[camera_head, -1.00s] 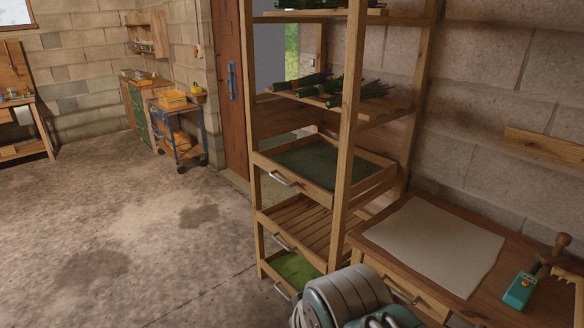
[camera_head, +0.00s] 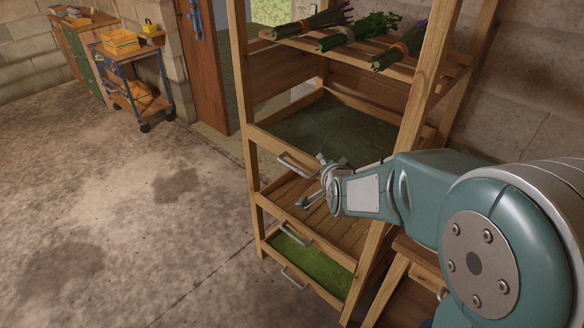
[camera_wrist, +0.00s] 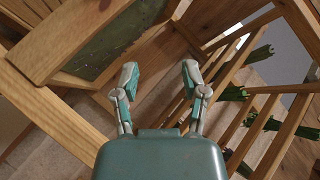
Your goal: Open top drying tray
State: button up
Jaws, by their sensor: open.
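The top drying tray is a wooden drawer with a dark green mesh bottom (camera_head: 335,130), set in the tall wooden rack below the herb shelf. Its metal bar handle (camera_head: 297,166) is on the front board, at the left of my gripper. My gripper (camera_head: 313,181) is open and empty, in front of the tray's front right part. I cannot tell if it touches the handle. In the wrist view my gripper (camera_wrist: 160,78) has both fingers apart with nothing between them. A wooden board and green mesh (camera_wrist: 112,45) show at upper left there; no handle shows.
A slatted tray (camera_head: 318,215) and a bright green tray (camera_head: 315,262) sit below. Herb bundles (camera_head: 355,32) lie on the shelf above. A rack post (camera_head: 412,130) stands close to my arm. The floor (camera_head: 130,230) at left is clear.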

jog(key=w+a+f+m+t, duration=0.35)
jog(key=w+f, duration=0.25)
jog(key=f, duration=0.2)
jog(key=m+t, duration=0.3)
send_near(293, 169)
jog(key=w, duration=0.6)
jog(key=w+a, duration=0.1)
jog(key=w, duration=0.3)
jog(key=shift+r, duration=0.4)
jog(key=shift+w+d, duration=0.1)
jog(key=shift+w, duration=0.25)
jog(key=shift+s, duration=0.1)
grip_shut()
